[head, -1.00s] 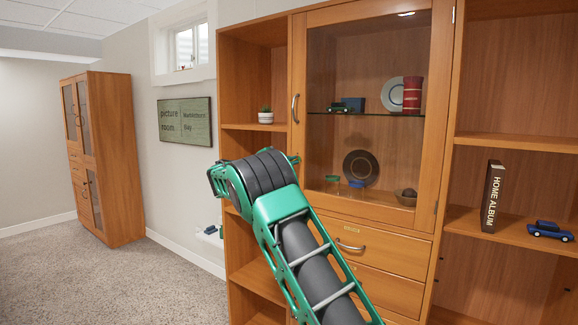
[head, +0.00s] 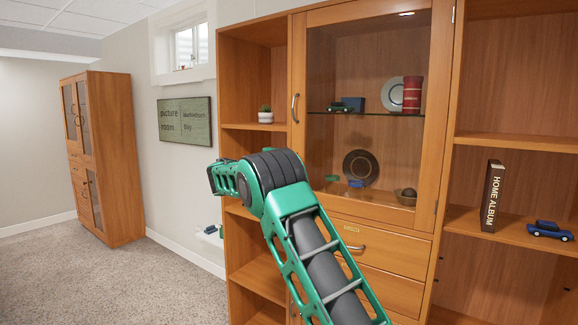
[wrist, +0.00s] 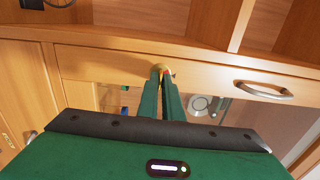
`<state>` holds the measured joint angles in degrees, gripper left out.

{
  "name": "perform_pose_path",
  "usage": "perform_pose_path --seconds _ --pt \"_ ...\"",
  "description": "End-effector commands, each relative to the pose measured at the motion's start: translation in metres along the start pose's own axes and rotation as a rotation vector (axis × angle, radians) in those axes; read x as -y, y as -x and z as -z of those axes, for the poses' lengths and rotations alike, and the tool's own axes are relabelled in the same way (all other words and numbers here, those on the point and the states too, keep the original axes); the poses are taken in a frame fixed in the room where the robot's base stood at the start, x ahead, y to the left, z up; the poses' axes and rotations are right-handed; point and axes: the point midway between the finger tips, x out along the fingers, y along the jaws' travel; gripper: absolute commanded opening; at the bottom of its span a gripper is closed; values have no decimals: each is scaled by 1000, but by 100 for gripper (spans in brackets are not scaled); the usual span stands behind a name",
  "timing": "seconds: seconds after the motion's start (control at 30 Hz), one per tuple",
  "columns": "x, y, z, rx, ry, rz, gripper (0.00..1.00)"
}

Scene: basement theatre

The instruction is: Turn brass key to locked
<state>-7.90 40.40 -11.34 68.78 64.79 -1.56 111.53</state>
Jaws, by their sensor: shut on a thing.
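In the wrist view, the two green fingers of my gripper (wrist: 165,78) are close together, with their tips at a light wooden rail of the cabinet. A small brass-coloured piece, apparently the brass key (wrist: 161,68), shows at the fingertips, and my gripper is shut on it. The fingers hide most of the key, so its angle and the lock behind it cannot be told. In the head view my arm covers part of the wooden cabinet (head: 444,120), and neither the fingertips nor the key can be made out.
A curved metal handle (wrist: 265,90) sits right of my fingers in the wrist view. In the head view, the glass door (head: 340,70) encloses dishes and small toys. A book (head: 493,195) and a blue toy car (head: 549,229) stand on the right shelf. Carpet (head: 130,290) is clear at left.

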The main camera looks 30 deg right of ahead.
Motion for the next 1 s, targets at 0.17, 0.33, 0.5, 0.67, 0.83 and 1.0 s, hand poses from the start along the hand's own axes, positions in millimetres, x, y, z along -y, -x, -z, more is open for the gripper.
perform_pose_path --seconds 0.17,0.33,0.5,0.67,0.83,1.0 --pt "-2 1 -2 5 1 -4 0" --pt "-3 1 -2 4 2 -4 8" --pt "-2 1 -1 2 2 -3 22" --pt "-1 0 0 1 2 -2 22" --pt "-2 10 -1 1 2 -2 22" --pt "-1 38 -2 3 3 -2 22"
